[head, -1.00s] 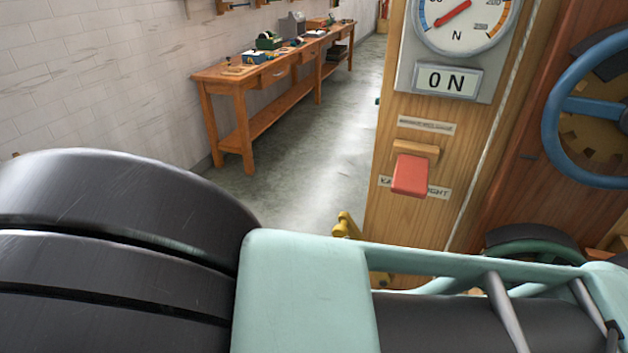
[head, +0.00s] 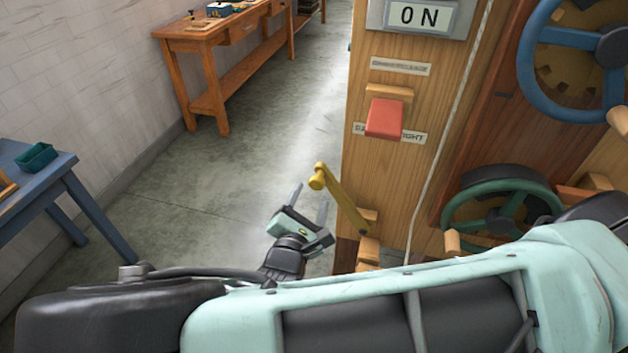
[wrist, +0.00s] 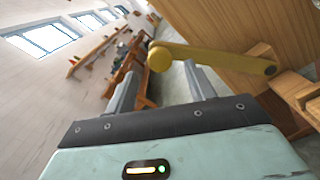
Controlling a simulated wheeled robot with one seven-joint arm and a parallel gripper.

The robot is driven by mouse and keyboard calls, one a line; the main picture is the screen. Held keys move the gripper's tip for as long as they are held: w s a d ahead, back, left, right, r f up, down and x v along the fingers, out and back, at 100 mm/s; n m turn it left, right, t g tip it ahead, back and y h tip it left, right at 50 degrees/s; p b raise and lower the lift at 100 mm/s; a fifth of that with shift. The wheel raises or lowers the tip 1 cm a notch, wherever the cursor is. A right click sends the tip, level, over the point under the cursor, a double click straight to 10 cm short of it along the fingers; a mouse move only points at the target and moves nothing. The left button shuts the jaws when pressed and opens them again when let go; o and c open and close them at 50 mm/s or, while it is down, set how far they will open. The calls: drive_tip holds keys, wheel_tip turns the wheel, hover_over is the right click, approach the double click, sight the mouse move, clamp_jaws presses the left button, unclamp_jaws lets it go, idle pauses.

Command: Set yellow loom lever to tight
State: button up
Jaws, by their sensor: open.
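The yellow lever (head: 341,199) is mounted low on the left side of the wooden loom post. Its arm slants up and left from a wooden block to a round knob (head: 317,182). In the wrist view the lever (wrist: 215,57) crosses in front of my gripper, its knob (wrist: 160,57) close to the space between the fingers. My gripper (head: 309,203) is open and empty. Its two fingers point up on either side near the knob, apart from it as far as I can tell. In the wrist view my gripper (wrist: 161,89) shows both fingers spread. No "tight" mark is readable beside the lever.
A red lever (head: 384,118) sits higher on the post, over a partly hidden label. An "ON" sign (head: 418,16), a blue wheel (head: 540,65) and a green wheel (head: 450,205) are nearby. A blue table (head: 75,190) stands left; the floor (head: 200,190) between is clear.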

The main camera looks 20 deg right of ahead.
sight(316, 186)
drive_tip(key=x, duration=0.6)
drive_tip(key=shift+b, duration=0.4)
clamp_jaws()
drive_tip(key=shift+d, duration=0.1)
